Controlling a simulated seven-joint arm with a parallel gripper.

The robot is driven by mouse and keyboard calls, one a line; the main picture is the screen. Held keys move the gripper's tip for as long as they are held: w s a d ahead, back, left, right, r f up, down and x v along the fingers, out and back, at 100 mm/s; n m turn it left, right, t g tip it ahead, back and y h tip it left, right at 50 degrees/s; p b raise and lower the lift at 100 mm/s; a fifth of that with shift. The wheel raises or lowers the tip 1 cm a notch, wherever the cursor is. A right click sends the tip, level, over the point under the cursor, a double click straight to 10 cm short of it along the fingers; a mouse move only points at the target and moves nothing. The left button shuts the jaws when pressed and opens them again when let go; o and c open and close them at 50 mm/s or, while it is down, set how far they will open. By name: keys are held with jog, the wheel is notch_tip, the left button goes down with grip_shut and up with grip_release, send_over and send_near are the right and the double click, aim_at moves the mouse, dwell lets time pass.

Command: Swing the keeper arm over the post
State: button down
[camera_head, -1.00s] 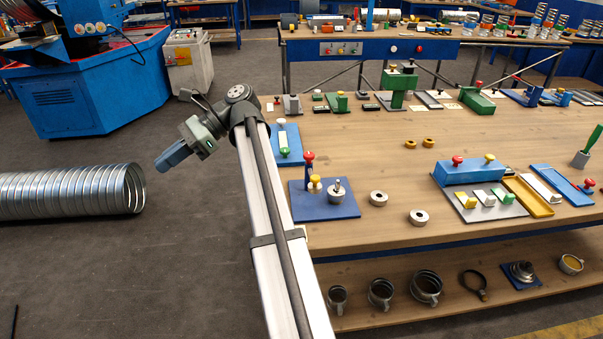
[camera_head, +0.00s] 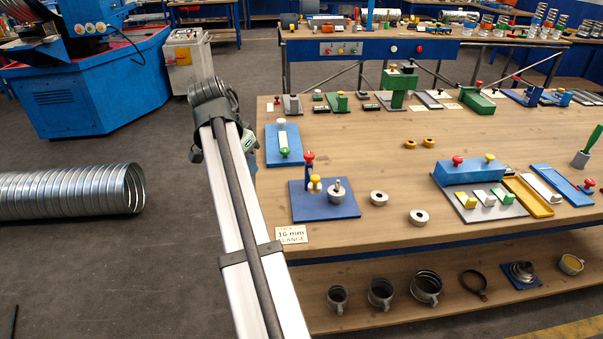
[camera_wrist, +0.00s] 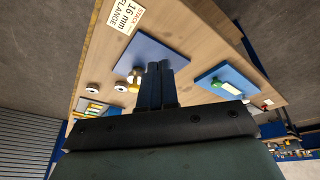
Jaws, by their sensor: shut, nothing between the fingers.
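A blue base plate (camera_head: 325,205) lies near the table's left front corner. On it stand a blue upright with a red knob (camera_head: 308,157), a yellow knob (camera_head: 315,178) beside it, and a grey round piece with a thin upright post (camera_head: 337,190). I cannot tell which part is the keeper arm. In the wrist view the plate (camera_wrist: 150,52) is beyond my gripper (camera_wrist: 160,66), whose fingers are shut and empty and partly cover the fittings. The gripper is apart from the plate. In the head view my arm hides the gripper.
A blue plate with a green and white piece (camera_head: 283,142) lies behind the base. Grey rings (camera_head: 378,198) and a "16 mm flange" card (camera_head: 292,235) are near it. A blue block with knobs (camera_head: 468,171) stands to the right. The table middle is mostly clear.

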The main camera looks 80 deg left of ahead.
aim_at(313, 176)
jog(key=w+a+r+n+t+y, duration=0.1)
jog(key=w+a+r+n+t, duration=0.15)
jog(key=w+n, duration=0.3)
jog(key=w+d+x, duration=0.1)
jog(key=w+x, duration=0.1)
jog(key=x, duration=0.9)
jog(key=shift+w+d, duration=0.25)
jog(key=shift+d, duration=0.05)
jog(key=shift+w, duration=0.15)
dwell(0.3)
